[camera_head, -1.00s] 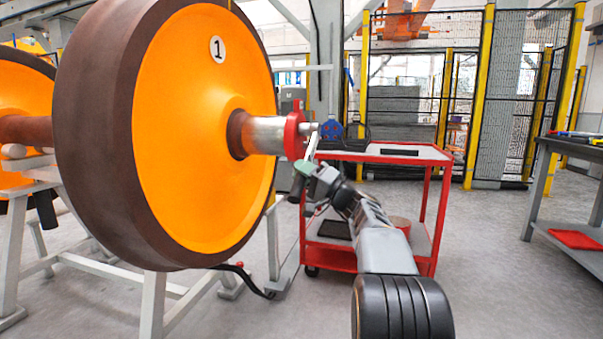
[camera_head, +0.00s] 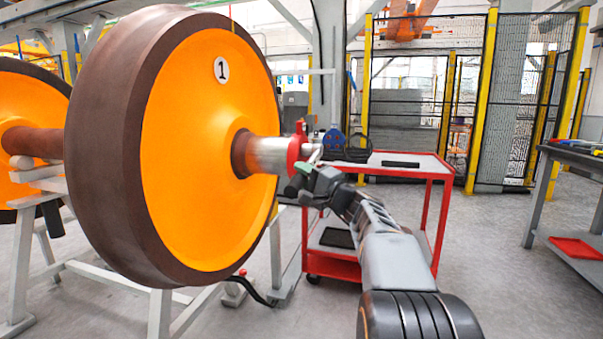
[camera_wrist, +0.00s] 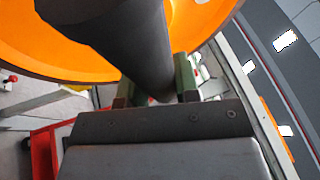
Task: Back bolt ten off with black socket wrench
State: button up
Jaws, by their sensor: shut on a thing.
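The orange wheel (camera_head: 200,140) marked 1 fills the left of the head view. Its steel axle stub (camera_head: 268,155) ends in a red end piece (camera_head: 294,153); bolt ten cannot be picked out. My gripper (camera_head: 304,180) is just below and right of that end piece. In the wrist view, my green-padded fingers (camera_wrist: 157,88) are shut around a thick dark cylinder, which I take to be the black socket wrench (camera_wrist: 135,45). In the head view a pale shaft rises from the gripper beside the red end piece; whether it touches a bolt cannot be told.
A red trolley (camera_head: 432,220) stands just behind my arm, with a blue item (camera_head: 334,140) at its top left. Grey stand legs (camera_head: 275,250) are below the wheel. A workbench (camera_head: 570,155) is at the far right. Floor between trolley and bench is clear.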

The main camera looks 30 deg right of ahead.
jog(key=shift+r, duration=0.1)
notch_tip(320, 180, up, 3)
jog(key=m+p, duration=0.1)
jog(key=p, duration=0.3)
jog(key=shift+s+a+r+m+h, duration=0.1)
jog(key=shift+m+h, duration=0.3)
jog(key=shift+r+m+h+p, duration=0.3)
jog(key=shift+r+m+p, duration=0.25)
jog(key=shift+p, duration=0.55)
jog(key=shift+m, duration=0.25)
jog(key=shift+f, duration=0.1)
